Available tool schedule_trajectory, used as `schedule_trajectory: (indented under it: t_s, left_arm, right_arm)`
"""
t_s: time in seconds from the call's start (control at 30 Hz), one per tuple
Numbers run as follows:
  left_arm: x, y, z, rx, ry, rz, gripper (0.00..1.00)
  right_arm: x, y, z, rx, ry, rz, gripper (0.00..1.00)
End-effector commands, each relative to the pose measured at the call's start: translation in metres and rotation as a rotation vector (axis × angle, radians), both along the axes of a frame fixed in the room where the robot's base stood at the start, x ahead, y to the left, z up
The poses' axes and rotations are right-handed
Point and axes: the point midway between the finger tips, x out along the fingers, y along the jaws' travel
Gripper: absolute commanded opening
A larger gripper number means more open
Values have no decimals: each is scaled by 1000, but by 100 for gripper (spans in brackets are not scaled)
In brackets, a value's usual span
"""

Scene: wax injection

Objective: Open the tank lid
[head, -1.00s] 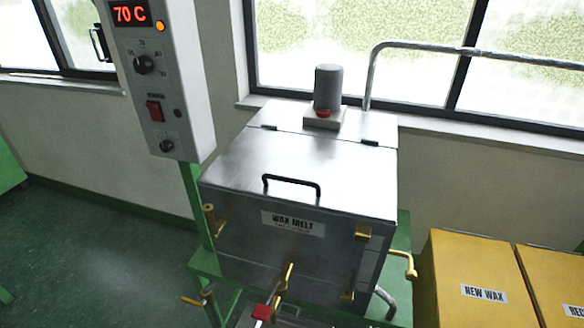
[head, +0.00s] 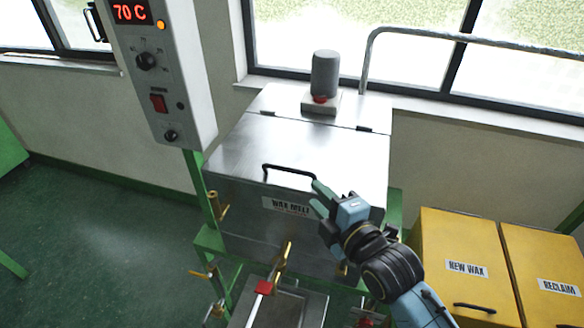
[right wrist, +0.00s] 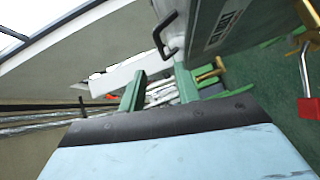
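The tank is a metal box labelled WAX MELT, and its flat lid (head: 270,148) is shut. A black bar handle (head: 289,170) sits near the lid's front edge; it also shows in the right wrist view (right wrist: 168,36). My right gripper (head: 317,198) is at the tank's front, near the right end of the handle. Its two green fingers are apart with nothing between them; they also show in the right wrist view (right wrist: 158,82). The handle lies beyond the fingertips, not between them. The gripper hides part of the label. My left gripper is not in view.
A grey motor (head: 325,75) stands on the fixed panel behind the lid. A control box (head: 165,75) reading 70 C hangs at the left. Yellow NEW WAX (head: 460,240) and RECLAIM (head: 548,255) bins stand at the right. A metal pipe (head: 450,35) runs behind. Brass valves (head: 283,258) project in front.

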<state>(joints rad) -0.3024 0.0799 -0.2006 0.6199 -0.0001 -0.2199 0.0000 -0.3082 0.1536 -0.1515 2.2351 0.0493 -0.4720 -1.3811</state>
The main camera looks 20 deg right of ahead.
Motion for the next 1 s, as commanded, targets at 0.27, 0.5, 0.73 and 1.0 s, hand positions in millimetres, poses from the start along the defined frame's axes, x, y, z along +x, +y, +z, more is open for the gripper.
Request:
schedule_trajectory:
  t_s: [0.27, 0.5, 0.73, 1.0]
  left_arm:
    - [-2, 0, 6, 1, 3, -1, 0]
    - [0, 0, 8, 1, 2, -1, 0]
    - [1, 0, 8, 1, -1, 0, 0]
    - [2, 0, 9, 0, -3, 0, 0]
  right_arm:
    - [59, 12, -6, 3, -2, -1, 32]
    - [96, 20, -13, 4, 0, -1, 32]
    - [111, 23, -16, 3, 1, -1, 32]
    - [112, 23, -16, 3, 1, -1, 32]
